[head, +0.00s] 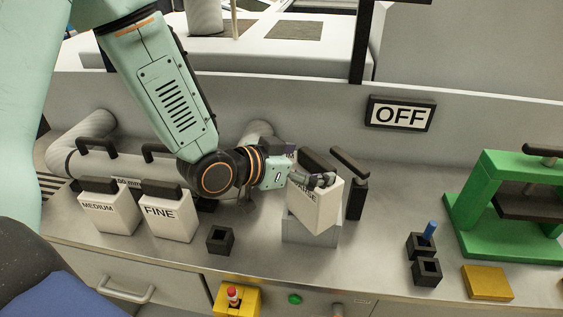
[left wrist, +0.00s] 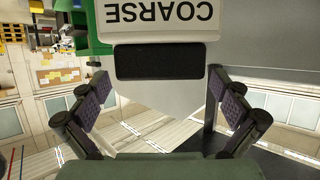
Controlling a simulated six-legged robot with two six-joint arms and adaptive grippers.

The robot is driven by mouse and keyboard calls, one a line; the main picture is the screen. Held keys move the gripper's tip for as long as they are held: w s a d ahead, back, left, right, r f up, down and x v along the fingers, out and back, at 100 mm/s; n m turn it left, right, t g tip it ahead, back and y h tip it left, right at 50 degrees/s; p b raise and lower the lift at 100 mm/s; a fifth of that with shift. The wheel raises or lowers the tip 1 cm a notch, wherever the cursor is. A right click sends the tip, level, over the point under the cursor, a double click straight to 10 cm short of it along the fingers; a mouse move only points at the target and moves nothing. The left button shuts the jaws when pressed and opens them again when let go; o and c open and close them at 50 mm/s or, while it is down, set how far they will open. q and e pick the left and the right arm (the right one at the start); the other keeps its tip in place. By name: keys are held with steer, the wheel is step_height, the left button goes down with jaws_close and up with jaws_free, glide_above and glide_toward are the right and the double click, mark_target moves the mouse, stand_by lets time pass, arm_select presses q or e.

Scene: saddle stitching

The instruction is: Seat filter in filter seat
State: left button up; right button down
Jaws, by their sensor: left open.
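The white COARSE filter (head: 320,210) is tilted, over or partly in a pale grey box-like seat (head: 308,236) on the bench. I cannot tell how deep it sits. My left gripper (head: 322,181) is at the filter's top, hiding part of its label. In the left wrist view the COARSE filter (left wrist: 160,22) shows its black handle (left wrist: 160,60) ahead of my left gripper (left wrist: 160,105). The fingers are spread to either side, and the handle looks free of them. My right gripper is not in view.
The MEDIUM filter (head: 109,212) and FINE filter (head: 167,216) stand at the left. Small black sockets (head: 220,240), a green press (head: 500,205) and a yellow block (head: 487,283) are also on the bench. An OFF sign (head: 400,114) hangs behind. A black post stands right of the COARSE filter.

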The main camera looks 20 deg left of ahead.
arm_select(q)
steer(key=v, duration=0.3)
steer(key=p+v, duration=0.3)
steer(key=v, duration=0.2)
steer(key=shift+r, duration=0.1)
stand_by(0.3)
steer(key=shift+s, duration=0.15)
stand_by(0.6)
